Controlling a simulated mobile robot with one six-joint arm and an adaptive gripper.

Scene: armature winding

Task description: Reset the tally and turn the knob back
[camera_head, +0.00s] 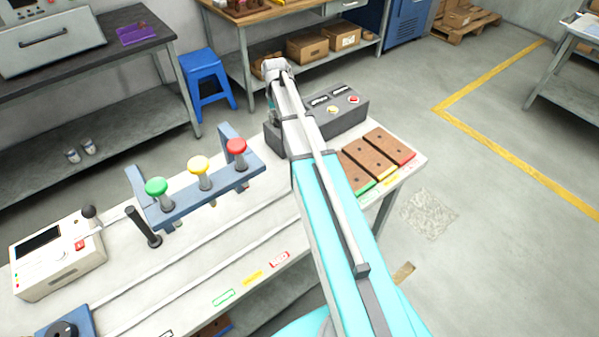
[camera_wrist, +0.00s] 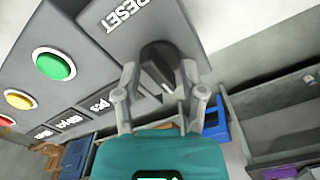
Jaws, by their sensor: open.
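The grey control box (camera_head: 361,117) stands at the far side of the bench, partly hidden by my arm. It shows a yellow button and a red button there. In the wrist view the same box (camera_wrist: 103,60) fills the upper left, with a green button (camera_wrist: 54,63), a yellow button (camera_wrist: 19,99) and a "RESET" label (camera_wrist: 127,18). The black knob (camera_wrist: 160,65) sits beside that label with a pale pointer line. My gripper (camera_wrist: 160,80) is open, one finger on each side of the knob; I cannot tell whether they touch it. The head view hides the fingers behind my arm.
A rack with green, yellow and red mushroom-topped posts (camera_head: 199,170) stands left of my arm. Brown blocks with coloured ends (camera_head: 380,155) lie right of it. A white device (camera_head: 57,255) with a lever is at the left end. A blue stool (camera_head: 207,82) stands behind the bench.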

